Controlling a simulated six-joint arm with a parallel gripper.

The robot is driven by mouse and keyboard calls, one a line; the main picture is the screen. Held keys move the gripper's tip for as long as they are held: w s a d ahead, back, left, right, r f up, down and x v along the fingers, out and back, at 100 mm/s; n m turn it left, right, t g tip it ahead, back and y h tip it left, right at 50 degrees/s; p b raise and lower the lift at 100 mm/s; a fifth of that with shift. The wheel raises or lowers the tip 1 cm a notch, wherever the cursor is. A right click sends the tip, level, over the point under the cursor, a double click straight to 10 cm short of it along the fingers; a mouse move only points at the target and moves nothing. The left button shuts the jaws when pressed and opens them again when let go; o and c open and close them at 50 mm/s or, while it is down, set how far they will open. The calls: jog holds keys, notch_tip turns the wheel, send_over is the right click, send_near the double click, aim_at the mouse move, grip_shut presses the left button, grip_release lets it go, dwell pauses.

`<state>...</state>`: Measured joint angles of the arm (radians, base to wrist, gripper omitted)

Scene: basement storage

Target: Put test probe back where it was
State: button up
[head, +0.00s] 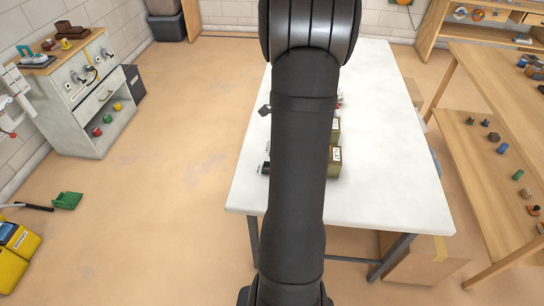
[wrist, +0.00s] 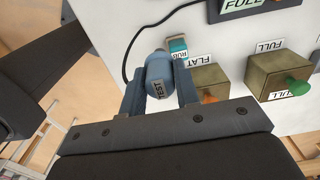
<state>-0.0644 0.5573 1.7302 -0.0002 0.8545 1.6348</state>
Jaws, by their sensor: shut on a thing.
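The test probe (wrist: 158,66) is a blue-grey rounded body with a TEST label and a thin black cable, seen in the wrist view. My gripper (wrist: 161,86) is shut on it, with a dark finger on either side. The probe is above or at the white table (wrist: 110,25); I cannot tell whether it touches. Just beyond it is a teal and white piece (wrist: 178,46) with a partly readable label. In the head view my arm hides the gripper and the probe. The place the probe came from cannot be made out.
Right of the probe stand a brass-coloured box marked FLAT (wrist: 208,80) and one marked FULL (wrist: 275,72) with a green knob. A dark block (wrist: 240,8) marked FULL lies farther off. The table's right side (head: 385,130) is clear in the head view.

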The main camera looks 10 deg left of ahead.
jog(key=shift+w+a+f, duration=0.45)
jog(key=shift+a+f, duration=0.85)
jog(key=shift+f, duration=0.2)
jog(key=shift+w+a+f, duration=0.5)
jog(key=shift+a+f, duration=0.85)
jog(key=shift+f, duration=0.2)
jog(key=shift+w+a+f, duration=0.45)
jog(key=shift+a+f, duration=0.85)
jog(key=shift+f, duration=0.2)
jog(key=shift+f, duration=0.1)
jog(key=o, duration=1.1)
jog(key=shift+c, duration=0.2)
notch_tip(320, 180, up, 12)
jog(key=shift+r, duration=0.15)
